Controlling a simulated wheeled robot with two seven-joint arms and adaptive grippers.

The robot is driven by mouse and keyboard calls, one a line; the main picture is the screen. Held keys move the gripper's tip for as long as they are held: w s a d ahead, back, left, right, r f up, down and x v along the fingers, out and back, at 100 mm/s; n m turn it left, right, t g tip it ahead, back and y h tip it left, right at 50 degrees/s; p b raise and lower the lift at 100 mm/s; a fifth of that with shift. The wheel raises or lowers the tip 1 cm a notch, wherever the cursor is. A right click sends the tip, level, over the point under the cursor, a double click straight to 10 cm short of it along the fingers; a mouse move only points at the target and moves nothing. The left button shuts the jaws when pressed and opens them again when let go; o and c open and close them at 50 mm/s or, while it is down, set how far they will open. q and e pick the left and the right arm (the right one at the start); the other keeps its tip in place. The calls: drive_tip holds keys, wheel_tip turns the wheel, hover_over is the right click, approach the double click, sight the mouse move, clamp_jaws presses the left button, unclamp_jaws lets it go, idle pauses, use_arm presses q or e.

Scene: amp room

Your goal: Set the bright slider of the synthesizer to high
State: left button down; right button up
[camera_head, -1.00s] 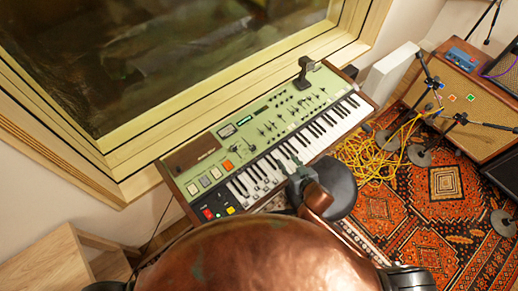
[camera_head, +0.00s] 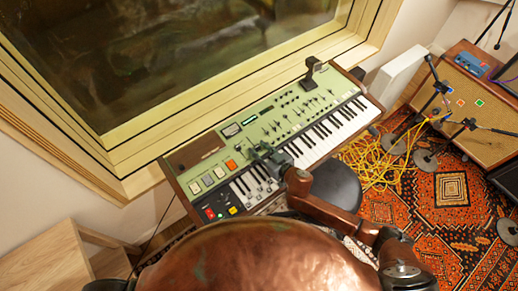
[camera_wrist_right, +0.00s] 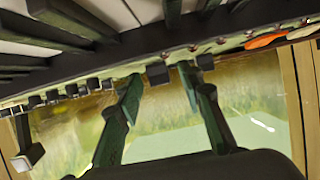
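The green synthesizer (camera_head: 240,150) with wooden ends stands under the window. Several small sliders (camera_head: 278,125) stick up from its panel; I cannot read which is the bright one. My right gripper (camera_head: 262,156) is over the middle of the synthesizer, at the panel edge just behind the keys. In the right wrist view its two fingers (camera_wrist_right: 160,80) are apart, with a black slider cap (camera_wrist_right: 157,73) in line with the gap between them. I cannot tell whether they touch it. Another black cap (camera_wrist_right: 205,62) is beside the right finger. My left gripper is out of view.
A black stand-like piece (camera_head: 308,75) rises at the synthesizer's back right. A dark round stool (camera_head: 337,186) is in front of the keys. Yellow cable (camera_head: 385,160) and microphone stands are on the rug to the right. A wooden table (camera_head: 45,260) is lower left.

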drive_tip(key=shift+c, duration=0.5)
clamp_jaws()
drive_tip(key=shift+w, duration=0.1)
